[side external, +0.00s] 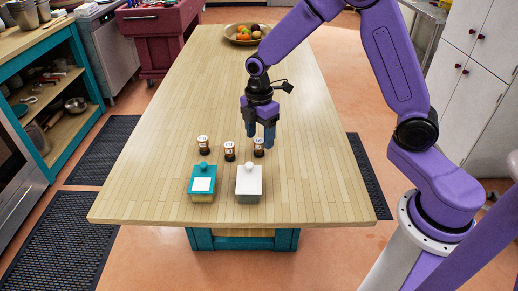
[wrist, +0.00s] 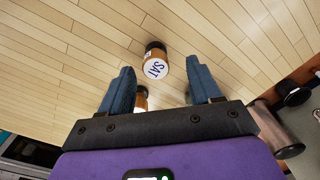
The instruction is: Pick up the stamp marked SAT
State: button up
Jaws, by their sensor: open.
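In the wrist view the stamp marked SAT (wrist: 155,66) has a white top with dark letters, an amber side and a dark end. It shows beyond and between my open, empty fingers (wrist: 162,80). A second stamp (wrist: 141,98) is partly hidden by the gripper. In the side external view three stamps stand in a loose row: left (side external: 203,145), middle (side external: 229,151) and right (side external: 259,147). Their labels are too small to read there, so I cannot tell which is SAT. My gripper (side external: 260,137) points down above and close to the right one.
A teal-lidded box (side external: 202,185) with a white patch and a white-lidded box (side external: 249,181) stand near the front edge of the wooden table (side external: 322,195). A fruit bowl (side external: 238,41) is at the far end. The table is clear left and right of the stamps.

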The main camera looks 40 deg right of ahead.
aim_at(259, 141)
jog(key=shift+w+f, duration=0.15)
jog(key=shift+f, duration=2.05)
jog(key=c, duration=1.2)
jog(key=shift+o, duration=0.2)
jog(key=shift+r, duration=0.15)
